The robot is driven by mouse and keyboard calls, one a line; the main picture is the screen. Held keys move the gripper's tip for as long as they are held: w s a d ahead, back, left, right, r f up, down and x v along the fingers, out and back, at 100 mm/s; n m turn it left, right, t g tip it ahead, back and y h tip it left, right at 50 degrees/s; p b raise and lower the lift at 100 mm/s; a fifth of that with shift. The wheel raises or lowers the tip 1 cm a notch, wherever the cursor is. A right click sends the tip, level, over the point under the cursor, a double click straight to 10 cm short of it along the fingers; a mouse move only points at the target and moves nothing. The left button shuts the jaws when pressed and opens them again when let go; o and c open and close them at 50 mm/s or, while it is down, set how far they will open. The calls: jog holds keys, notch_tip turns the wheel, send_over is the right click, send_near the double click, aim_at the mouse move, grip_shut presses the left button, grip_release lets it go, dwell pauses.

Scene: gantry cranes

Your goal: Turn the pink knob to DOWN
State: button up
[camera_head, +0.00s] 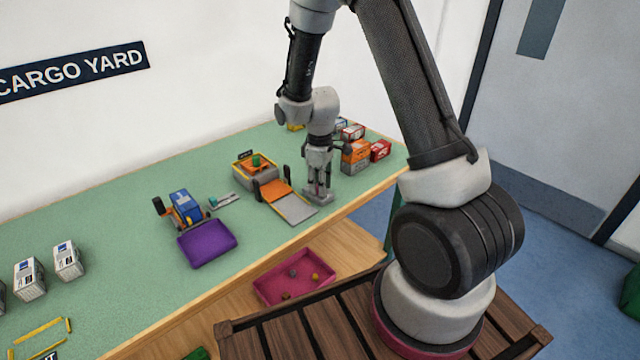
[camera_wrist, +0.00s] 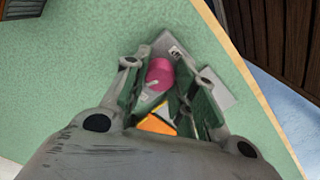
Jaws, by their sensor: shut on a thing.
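The pink knob (camera_wrist: 159,76) sits on a small grey base plate (camera_wrist: 171,45) and carries a pale pointer mark. In the wrist view it lies between the two fingers of my gripper (camera_wrist: 168,84), which is shut on it. In the head view my gripper (camera_head: 318,190) points straight down at the grey base (camera_head: 317,199) near the table's front edge, and the fingers mostly hide the knob. The label on the plate is too small to read.
An orange and grey ramp (camera_head: 286,202) stands just left of my gripper. Stacked boxes (camera_head: 356,153) stand close on the right. A pink tray (camera_head: 295,281) sits below the tabletop.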

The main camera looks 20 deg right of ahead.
jog(key=n, duration=0.5)
jog(key=shift+w, duration=0.1)
dwell(0.5)
jog(key=o, duration=1)
jog(key=shift+o, duration=0.2)
notch_tip(320, 180, up, 12)
